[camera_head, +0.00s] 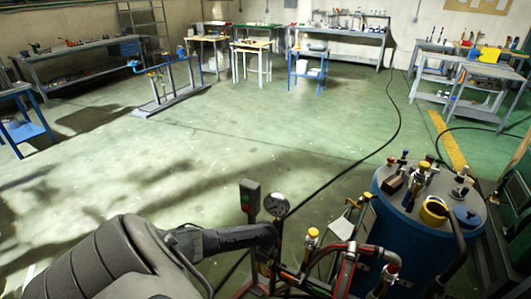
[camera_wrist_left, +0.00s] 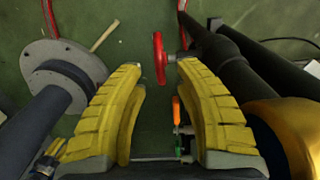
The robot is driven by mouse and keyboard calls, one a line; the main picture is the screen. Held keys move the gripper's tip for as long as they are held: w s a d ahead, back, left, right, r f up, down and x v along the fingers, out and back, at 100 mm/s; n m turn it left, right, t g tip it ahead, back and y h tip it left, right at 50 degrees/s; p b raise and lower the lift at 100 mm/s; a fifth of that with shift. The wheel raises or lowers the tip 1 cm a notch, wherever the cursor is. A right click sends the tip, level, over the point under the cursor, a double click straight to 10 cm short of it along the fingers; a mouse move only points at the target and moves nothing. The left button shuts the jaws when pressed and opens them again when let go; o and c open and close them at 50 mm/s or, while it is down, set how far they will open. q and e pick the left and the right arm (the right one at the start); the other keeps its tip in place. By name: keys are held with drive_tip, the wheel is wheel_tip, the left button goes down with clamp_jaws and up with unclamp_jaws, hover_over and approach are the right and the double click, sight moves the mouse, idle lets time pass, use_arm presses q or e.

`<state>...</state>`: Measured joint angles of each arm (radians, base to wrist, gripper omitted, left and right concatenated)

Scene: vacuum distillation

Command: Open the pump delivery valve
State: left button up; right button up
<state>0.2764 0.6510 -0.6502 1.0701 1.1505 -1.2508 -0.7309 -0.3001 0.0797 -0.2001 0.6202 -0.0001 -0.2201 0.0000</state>
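In the left wrist view a small red handwheel (camera_wrist_left: 160,58) is seen nearly edge-on, with a short grey stem on its right side. I cannot tell for sure that it is the pump delivery valve. My left gripper (camera_wrist_left: 159,67) is open, its two yellow ribbed fingers on either side of the wheel. The wheel shows in the gap at the fingertips; whether either finger touches it is unclear. In the head view I cannot pick out the left gripper or this wheel. The right gripper is in neither view.
A black flanged pipe (camera_wrist_left: 60,85) lies left of the fingers, and dark pipes (camera_wrist_left: 225,65) lie right. In the head view a gauge (camera_head: 276,204), red piping (camera_head: 345,265) and a blue drum (camera_head: 415,238) crowd the lower right. The green floor (camera_head: 250,120) beyond is mostly clear.

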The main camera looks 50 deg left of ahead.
use_arm(q)
drive_tip(key=shift+f, duration=1.85)
drive_tip(key=shift+o, duration=0.4)
clamp_jaws()
